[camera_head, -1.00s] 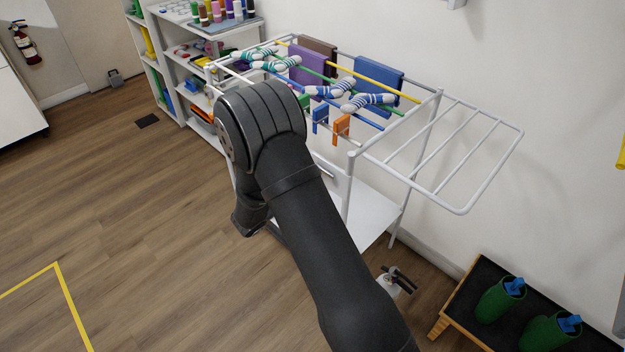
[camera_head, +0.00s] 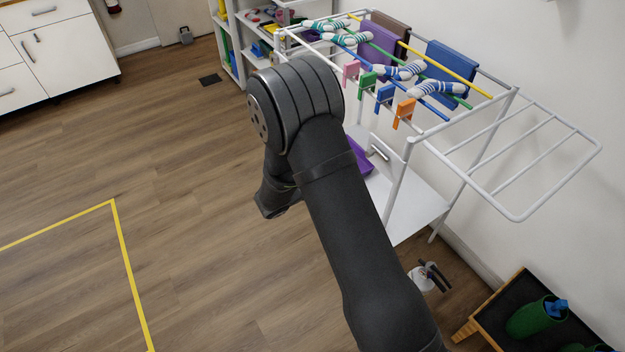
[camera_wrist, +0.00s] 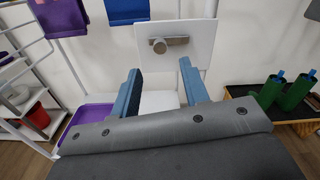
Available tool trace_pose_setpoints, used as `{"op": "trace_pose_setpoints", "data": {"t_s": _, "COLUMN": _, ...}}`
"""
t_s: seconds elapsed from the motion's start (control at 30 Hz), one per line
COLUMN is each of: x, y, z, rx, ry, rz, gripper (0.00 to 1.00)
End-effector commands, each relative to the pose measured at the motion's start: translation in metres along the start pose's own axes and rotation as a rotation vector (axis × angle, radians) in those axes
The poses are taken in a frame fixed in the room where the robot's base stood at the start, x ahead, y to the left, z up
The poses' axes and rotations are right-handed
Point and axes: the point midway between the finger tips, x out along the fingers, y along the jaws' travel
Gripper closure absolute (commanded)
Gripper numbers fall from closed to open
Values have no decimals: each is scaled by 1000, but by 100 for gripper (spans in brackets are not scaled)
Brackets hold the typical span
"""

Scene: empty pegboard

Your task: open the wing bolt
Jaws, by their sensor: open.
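The wing bolt (camera_wrist: 168,43) is a grey metal piece on an upright white panel (camera_wrist: 202,32) in the wrist view. It has a round knob at its left and a short, nearly level bar reaching right. My gripper (camera_wrist: 160,68) is open and empty, with its two blue-grey fingers apart below and to either side of the bolt in the picture. The fingers do not appear to touch the bolt. In the head view a small grey bar, apparently the same bolt (camera_head: 380,152), shows beside my arm. My gripper's fingers are hidden there.
A white drying rack (camera_head: 558,208) with socks, cloths and coloured clips stands around the panel. A purple tray (camera_wrist: 90,114) is at lower left in the wrist view. A dark-topped bench (camera_head: 490,318) with green boots is at right. Open wood floor lies left.

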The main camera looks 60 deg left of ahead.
Motion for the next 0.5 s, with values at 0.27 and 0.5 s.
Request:
{"op": "trace_pose_setpoints", "data": {"t_s": 0.27, "x": -63, "y": 1, "z": 0, "rx": 1, "ry": -1, "rz": 3, "gripper": 59}}
{"op": "trace_pose_setpoints", "data": {"t_s": 0.5, "x": -95, "y": 0, "z": 0, "rx": 1, "ry": 0, "rz": 1, "gripper": 59}}
